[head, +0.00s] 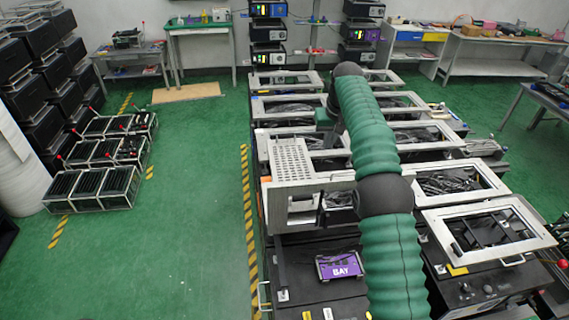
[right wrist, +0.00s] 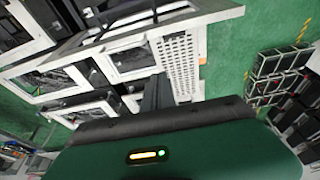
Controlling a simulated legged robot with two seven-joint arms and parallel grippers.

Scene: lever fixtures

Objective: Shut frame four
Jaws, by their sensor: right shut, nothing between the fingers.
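Several white rectangular frames with dark cable-filled openings stand in two rows on the dark fixture bench; no readable number shows which is frame four. The nearest right frame (head: 440,218) is tilted up from its box. A left-row frame with a perforated panel (head: 291,160) stands near my right gripper (head: 334,132); the panel also shows in the right wrist view (right wrist: 181,62). My right gripper, partly hidden by my green-sleeved arm, is shut and empty above the left row. Its dark fingers show in the right wrist view (right wrist: 157,94). My left gripper is out of view.
A purple device marked BAY (head: 339,266) sits on the near dark top. Black racks (head: 92,187) stand on the green floor at left. A yellow-black stripe (head: 248,215) runs along the bench. The floor between is clear.

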